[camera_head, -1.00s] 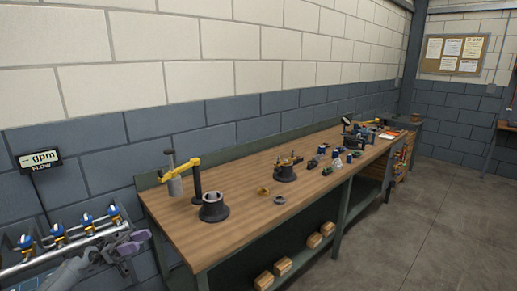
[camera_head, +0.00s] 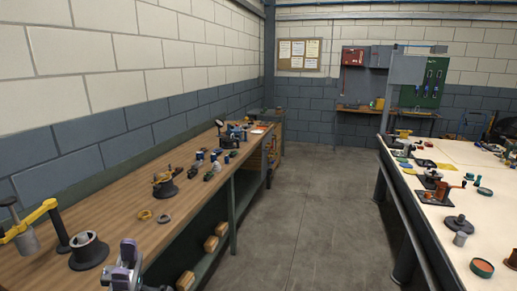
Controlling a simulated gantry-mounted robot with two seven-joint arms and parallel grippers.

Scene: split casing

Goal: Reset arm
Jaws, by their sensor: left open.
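My left gripper (camera_head: 122,275) shows at the bottom edge of the head view, in front of the wooden workbench (camera_head: 120,205). It is grey with purple parts, open, and I see nothing between its fingers. A dark cylindrical casing part (camera_head: 88,250) stands on the bench just left of it, apart from it in the picture. A yellow arm press (camera_head: 35,222) stands at the far left of the bench. My right gripper is not in view.
Two small rings (camera_head: 163,218) and a dark fixture (camera_head: 164,187) lie further along the bench. Wooden blocks (camera_head: 211,243) sit on its lower shelf. A pale table (camera_head: 440,215) with several parts stands right. The floor (camera_head: 300,225) between is clear.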

